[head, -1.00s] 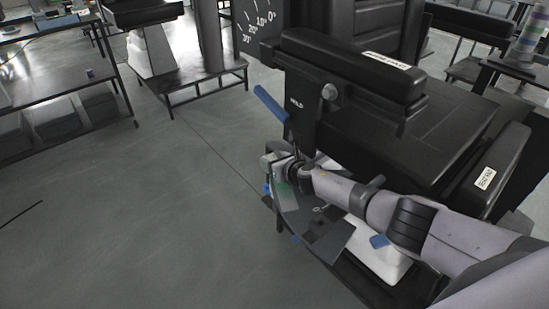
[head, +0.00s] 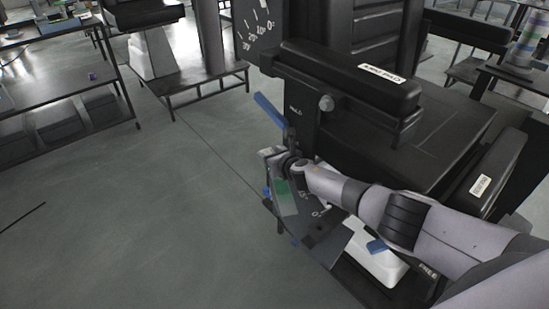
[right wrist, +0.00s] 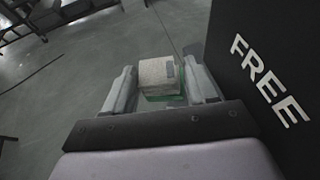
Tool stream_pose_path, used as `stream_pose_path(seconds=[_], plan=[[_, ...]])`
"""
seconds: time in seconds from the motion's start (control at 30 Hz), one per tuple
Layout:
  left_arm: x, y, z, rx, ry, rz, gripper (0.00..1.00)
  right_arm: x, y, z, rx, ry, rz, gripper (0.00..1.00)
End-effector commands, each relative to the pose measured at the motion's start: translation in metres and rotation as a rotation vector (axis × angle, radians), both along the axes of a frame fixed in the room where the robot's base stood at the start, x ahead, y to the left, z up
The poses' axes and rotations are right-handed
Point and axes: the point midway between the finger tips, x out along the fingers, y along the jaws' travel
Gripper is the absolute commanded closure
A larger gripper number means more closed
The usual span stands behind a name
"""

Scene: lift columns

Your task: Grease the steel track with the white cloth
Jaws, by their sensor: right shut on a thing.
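My right gripper (right wrist: 159,70) is shut on a small pale, speckled block, apparently the folded white cloth (right wrist: 157,72), with a dark patch on top and a green lower edge. It is held between both fingers, with floor beyond it. In the head view my right arm reaches in from the lower right to the front of the black padded machine (head: 430,125), below a blue lever (head: 269,109). A green patch shows near the gripper there. I cannot clearly pick out the steel track or tell whether the cloth touches it. My left gripper is not in view.
A black panel marked FREE (right wrist: 270,80) stands close on the right in the right wrist view. In the head view a dark shelf rack (head: 70,85) stands at the left and a framed stand (head: 195,78) behind. The floor (head: 130,210) between is largely clear.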

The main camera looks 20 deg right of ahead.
Motion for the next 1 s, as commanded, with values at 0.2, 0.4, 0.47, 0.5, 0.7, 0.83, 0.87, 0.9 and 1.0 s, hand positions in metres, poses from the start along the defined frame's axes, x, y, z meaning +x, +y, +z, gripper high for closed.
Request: stream_pose_path(seconds=[0.2, 0.4, 0.47, 0.5, 0.7, 0.83, 0.87, 0.9, 1.0], plan=[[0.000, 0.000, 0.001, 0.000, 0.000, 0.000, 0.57, 0.003, 0.028, 0.004, 0.004, -0.001, 0.009, 0.72], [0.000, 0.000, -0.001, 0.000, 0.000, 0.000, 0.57, 0.005, 0.050, 0.005, 0.007, 0.001, 0.013, 0.72], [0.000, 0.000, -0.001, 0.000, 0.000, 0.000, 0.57, 0.006, 0.055, 0.006, 0.007, 0.001, 0.013, 0.72], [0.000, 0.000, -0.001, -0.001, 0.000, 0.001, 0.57, 0.006, 0.060, 0.007, 0.007, 0.000, 0.014, 0.72], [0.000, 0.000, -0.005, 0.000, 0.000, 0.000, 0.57, 0.009, 0.079, 0.008, 0.006, 0.001, 0.015, 0.72], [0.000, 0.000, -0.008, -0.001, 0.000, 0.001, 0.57, 0.011, 0.093, 0.009, 0.006, 0.001, 0.016, 0.72], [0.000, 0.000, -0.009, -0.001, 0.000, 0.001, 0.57, 0.011, 0.096, 0.010, 0.006, 0.002, 0.016, 0.72], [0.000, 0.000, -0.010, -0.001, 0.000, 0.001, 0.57, 0.012, 0.100, 0.010, 0.007, 0.001, 0.017, 0.72], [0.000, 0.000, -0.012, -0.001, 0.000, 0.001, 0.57, 0.013, 0.108, 0.012, 0.007, 0.001, 0.015, 0.72]])
